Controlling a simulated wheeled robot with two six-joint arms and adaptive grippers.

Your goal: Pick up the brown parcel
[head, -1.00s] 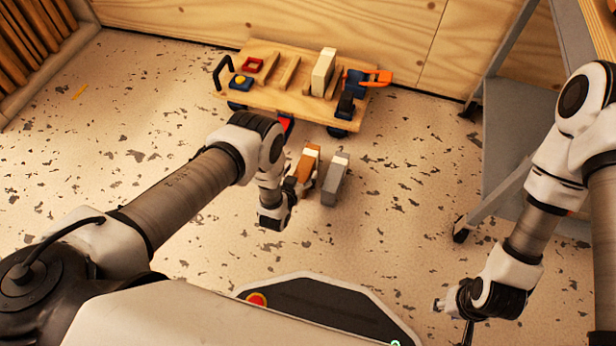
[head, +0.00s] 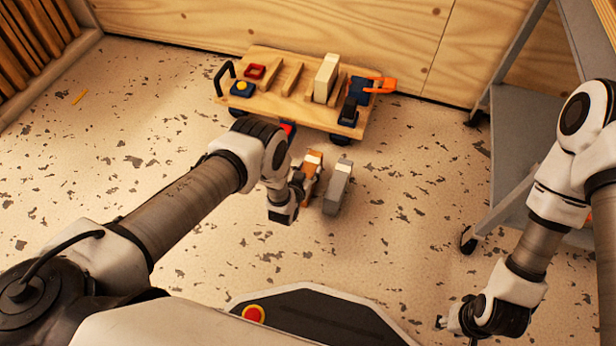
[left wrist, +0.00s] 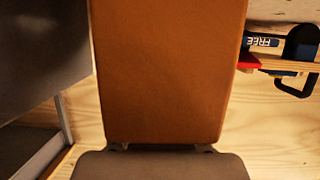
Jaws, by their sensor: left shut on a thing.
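The brown parcel (head: 313,164) is an upright orange-brown block with a pale band on top, in the middle of the head view. My left gripper (head: 298,186) is at its near left side and is shut on it. The parcel fills the middle of the left wrist view (left wrist: 170,70), close to the camera. The gripper hides part of it in the head view, and I cannot tell whether its bottom is clear of the floor. My right gripper (head: 441,322) is low at the right, away from the parcel; its jaws are too small to read.
A grey parcel (head: 336,190) stands close to the right of the brown one. Behind is a wooden cart (head: 290,106) carrying a pale block (head: 326,78), an orange-handled clamp and other items. A grey metal frame (head: 517,150) is at right. Open speckled floor lies left.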

